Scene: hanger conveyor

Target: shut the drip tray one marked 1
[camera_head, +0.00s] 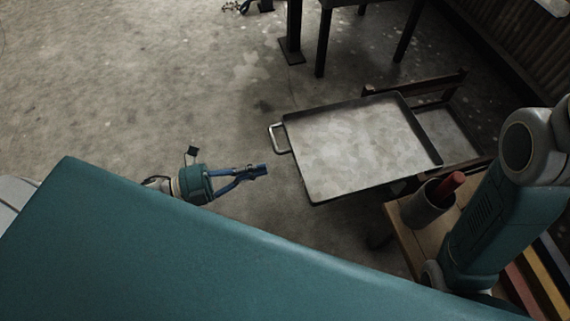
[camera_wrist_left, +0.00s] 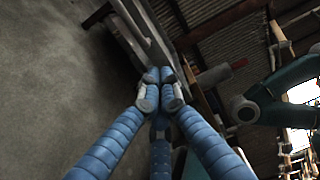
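The drip tray (camera_head: 360,148) is a shallow grey metal pan with a dark rim, pulled out from a dark frame. Its bent metal handle (camera_head: 279,138) sticks out on the left side. No number 1 can be read on it. My left gripper (camera_head: 260,171) is to the left of the tray, a little below the handle in the head view, apart from both. Its blue fingers come together at the tips with nothing between them, as the left wrist view also shows (camera_wrist_left: 160,75). My right gripper is out of view; only the right arm shows.
A grey cup (camera_head: 427,206) with a red object stands on a wooden surface (camera_head: 418,246) near the tray's lower right corner. Dark table legs (camera_head: 322,42) stand behind the tray. The concrete floor (camera_head: 130,80) to the left is mostly clear.

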